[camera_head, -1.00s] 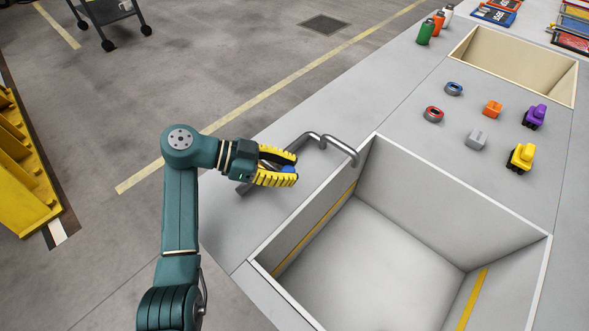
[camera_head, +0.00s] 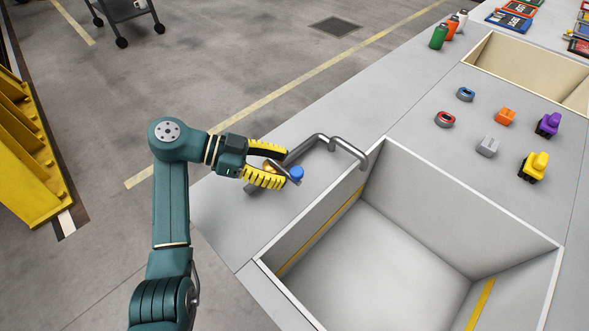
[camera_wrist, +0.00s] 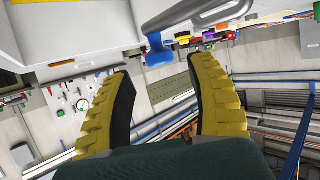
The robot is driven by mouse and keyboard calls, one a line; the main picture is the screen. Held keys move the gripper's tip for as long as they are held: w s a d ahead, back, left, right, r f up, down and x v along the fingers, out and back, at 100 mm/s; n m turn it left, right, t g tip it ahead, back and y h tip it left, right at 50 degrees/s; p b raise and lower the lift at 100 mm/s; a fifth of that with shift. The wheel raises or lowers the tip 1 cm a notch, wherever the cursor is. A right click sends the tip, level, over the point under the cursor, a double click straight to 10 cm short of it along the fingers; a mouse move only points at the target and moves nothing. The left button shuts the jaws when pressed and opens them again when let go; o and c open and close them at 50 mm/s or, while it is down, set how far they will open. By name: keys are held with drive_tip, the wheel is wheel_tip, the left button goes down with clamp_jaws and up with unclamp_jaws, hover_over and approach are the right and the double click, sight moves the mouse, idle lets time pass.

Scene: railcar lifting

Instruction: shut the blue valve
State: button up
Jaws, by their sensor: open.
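The blue valve (camera_head: 296,173) is a small blue knob on the bent grey metal pipe (camera_head: 348,148) at the left edge of the sink. In the wrist view the blue valve (camera_wrist: 157,50) hangs from the pipe (camera_wrist: 190,12), just beyond and between the fingertips. My gripper (camera_head: 284,166) has yellow ridged fingers and is open with nothing held. Its fingertips are just left of the blue knob, apart from it as far as I can tell. The base of the pipe is partly hidden behind the fingers.
The deep sink basin (camera_head: 330,262) lies right of the pipe. A second, beige basin (camera_head: 505,59) is at the upper right. Small toys and rings, such as a yellow toy (camera_head: 533,167), stand on the grey counter between them. Bare floor lies left of the counter.

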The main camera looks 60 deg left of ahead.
drive_tip(key=v, duration=0.8)
drive_tip(key=shift+w+f, duration=0.1)
